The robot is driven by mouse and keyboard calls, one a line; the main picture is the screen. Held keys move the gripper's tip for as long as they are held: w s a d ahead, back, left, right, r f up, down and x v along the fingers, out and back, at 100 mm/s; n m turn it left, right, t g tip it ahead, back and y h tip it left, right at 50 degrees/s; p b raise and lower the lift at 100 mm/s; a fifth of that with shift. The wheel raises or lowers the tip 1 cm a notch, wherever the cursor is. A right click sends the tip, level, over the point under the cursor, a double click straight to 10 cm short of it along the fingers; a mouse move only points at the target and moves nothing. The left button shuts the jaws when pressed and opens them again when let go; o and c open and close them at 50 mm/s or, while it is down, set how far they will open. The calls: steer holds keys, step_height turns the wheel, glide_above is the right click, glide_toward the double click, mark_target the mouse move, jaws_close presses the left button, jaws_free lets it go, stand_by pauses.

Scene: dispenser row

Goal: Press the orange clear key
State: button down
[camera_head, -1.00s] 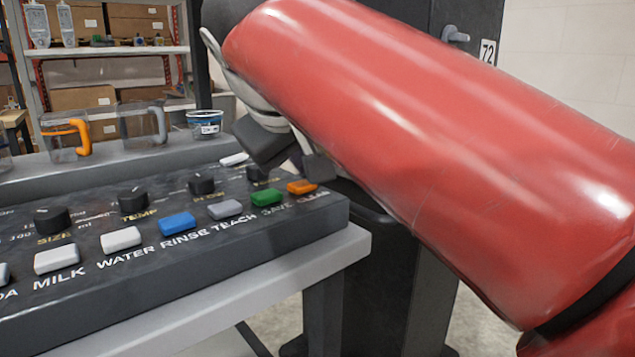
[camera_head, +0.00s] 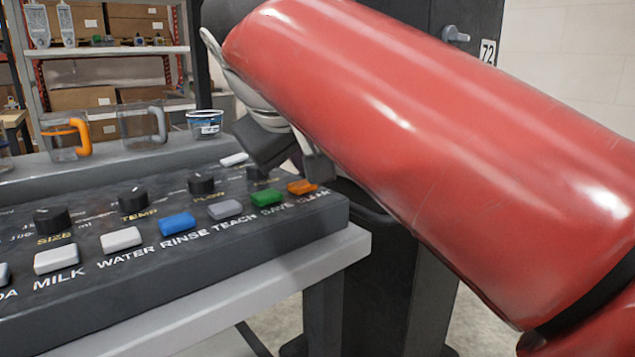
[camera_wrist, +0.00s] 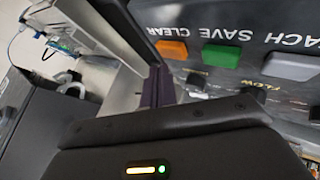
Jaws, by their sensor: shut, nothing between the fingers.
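The orange clear key (camera_head: 301,187) sits at the right end of the key row on the dark panel. I cannot tell whether the tip touches the key. My red arm hides much of the gripper.
A green key (camera_head: 267,197) labelled SAVE is close beside the orange one, then a grey key (camera_head: 225,209) and a blue key (camera_head: 177,224). Black knobs (camera_head: 201,183) stand behind the keys. Jugs (camera_head: 142,126) and a tub (camera_head: 204,124) stand on the ledge behind.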

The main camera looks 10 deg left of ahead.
mark_target(301, 186)
steer(key=shift+f, duration=0.4)
steer(key=shift+f+b, duration=0.5)
steer(key=shift+b, duration=0.1)
stand_by(0.5)
stand_by(0.3)
steer(key=shift+r+p, duration=0.9)
steer(key=shift+p, duration=0.05)
steer(key=shift+r, duration=0.1)
step_height(301, 186, up, 3)
steer(key=p, duration=0.3)
steer(key=shift+r, duration=0.9)
